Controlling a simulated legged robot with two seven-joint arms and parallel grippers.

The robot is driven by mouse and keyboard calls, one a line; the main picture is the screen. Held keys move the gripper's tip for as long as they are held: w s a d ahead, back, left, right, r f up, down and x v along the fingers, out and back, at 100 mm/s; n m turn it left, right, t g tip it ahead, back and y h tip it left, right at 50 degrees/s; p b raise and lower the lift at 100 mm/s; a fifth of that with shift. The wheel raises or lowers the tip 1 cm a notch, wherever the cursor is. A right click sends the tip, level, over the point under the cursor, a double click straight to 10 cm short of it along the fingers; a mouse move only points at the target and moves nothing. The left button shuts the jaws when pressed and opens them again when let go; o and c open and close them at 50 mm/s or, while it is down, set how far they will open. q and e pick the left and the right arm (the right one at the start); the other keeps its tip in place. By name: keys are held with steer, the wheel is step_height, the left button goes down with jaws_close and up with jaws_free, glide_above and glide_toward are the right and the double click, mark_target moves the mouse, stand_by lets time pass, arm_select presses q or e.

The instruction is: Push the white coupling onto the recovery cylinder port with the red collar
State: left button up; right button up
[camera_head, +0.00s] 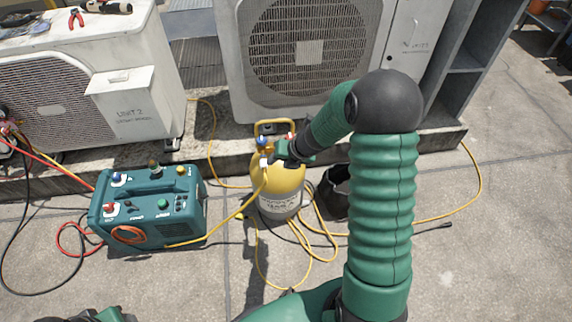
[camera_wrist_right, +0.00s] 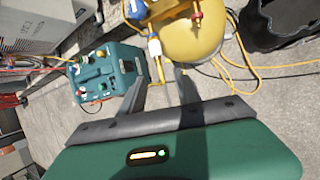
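The yellow recovery cylinder (camera_head: 278,190) stands upright beside the ledge and also shows in the wrist view (camera_wrist_right: 190,42). Its top has a blue part (camera_head: 262,141) and a red part (camera_head: 290,136); which bears the port collar is unclear. The white coupling (camera_head: 264,160), on the yellow hose, is just below the blue part; the wrist view also shows it (camera_wrist_right: 155,48). I cannot tell whether it is seated. My right gripper (camera_wrist_right: 161,74) has its fingers apart, with the coupling beyond the tips. My left gripper (camera_head: 100,315) shows only slightly at the bottom edge.
A teal recovery machine (camera_head: 150,210) stands left of the cylinder. White condenser units (camera_head: 300,50) line the back on a ledge. A black bucket (camera_head: 336,192) stands close right of the cylinder. Yellow hose loops (camera_head: 300,260) lie on the ground. Open concrete lies at right.

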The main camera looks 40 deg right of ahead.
mark_target(265, 171)
steer(key=b+x, duration=0.1)
steer(key=x, duration=0.2)
steer(key=b+x, duration=0.2)
steer(key=x, duration=0.2)
steer(key=b+x, duration=0.1)
steer(key=x, duration=0.3)
steer(key=shift+w+a+b, duration=0.1)
steer(key=shift+a+b, duration=0.2)
steer(key=shift+b, duration=0.05)
jaws_close()
